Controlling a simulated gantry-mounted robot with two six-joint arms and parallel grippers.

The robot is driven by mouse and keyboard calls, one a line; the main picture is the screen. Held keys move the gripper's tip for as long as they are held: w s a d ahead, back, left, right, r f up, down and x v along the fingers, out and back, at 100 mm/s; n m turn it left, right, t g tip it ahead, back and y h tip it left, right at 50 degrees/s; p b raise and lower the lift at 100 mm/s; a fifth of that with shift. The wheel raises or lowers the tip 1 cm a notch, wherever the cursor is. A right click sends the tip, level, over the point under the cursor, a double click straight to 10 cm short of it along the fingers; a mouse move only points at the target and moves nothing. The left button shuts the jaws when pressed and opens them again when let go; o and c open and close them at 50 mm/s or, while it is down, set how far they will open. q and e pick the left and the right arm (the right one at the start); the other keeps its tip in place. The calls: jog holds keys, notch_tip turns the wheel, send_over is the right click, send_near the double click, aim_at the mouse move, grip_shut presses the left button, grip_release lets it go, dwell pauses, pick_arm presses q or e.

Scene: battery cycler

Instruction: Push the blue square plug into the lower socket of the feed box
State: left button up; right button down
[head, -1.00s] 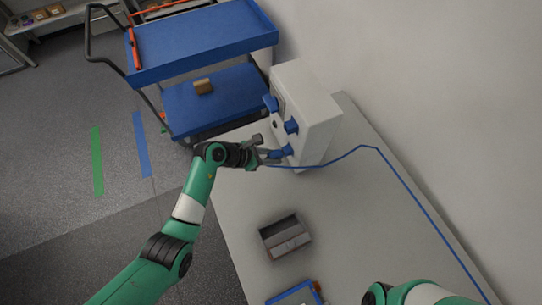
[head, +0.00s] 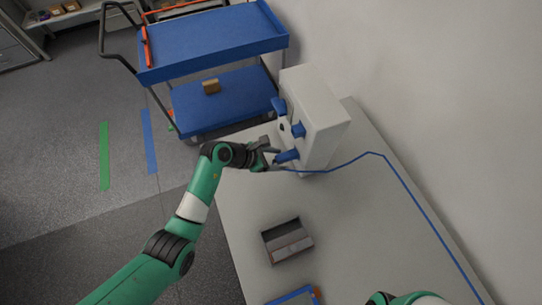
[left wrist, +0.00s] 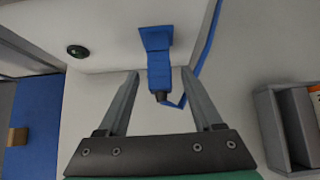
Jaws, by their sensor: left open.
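The white feed box (head: 322,108) stands at the far end of the table. The blue square plug (head: 288,156) sits at the lowest of the blue fittings on its left face. In the left wrist view the plug (left wrist: 160,76) points straight into a blue square socket (left wrist: 155,38), body lined up with it; how deep it sits I cannot tell. A blue cable (head: 340,166) runs from its rear. My left gripper (head: 275,157) is open, its fingers on either side of the plug's rear end with gaps to both. My right gripper is out of view.
Two more blue fittings (head: 298,130) are higher on the box. A dark round button (left wrist: 77,51) is on its face. A grey open bin (head: 287,241) and a blue-edged tray (head: 295,296) are on the table (head: 350,230). A blue cart (head: 215,45) stands beyond.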

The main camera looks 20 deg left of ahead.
pick_arm(q)
jog(key=p+v, duration=0.3)
jog(key=v, duration=0.8)
jog(key=shift+d+r, duration=0.1)
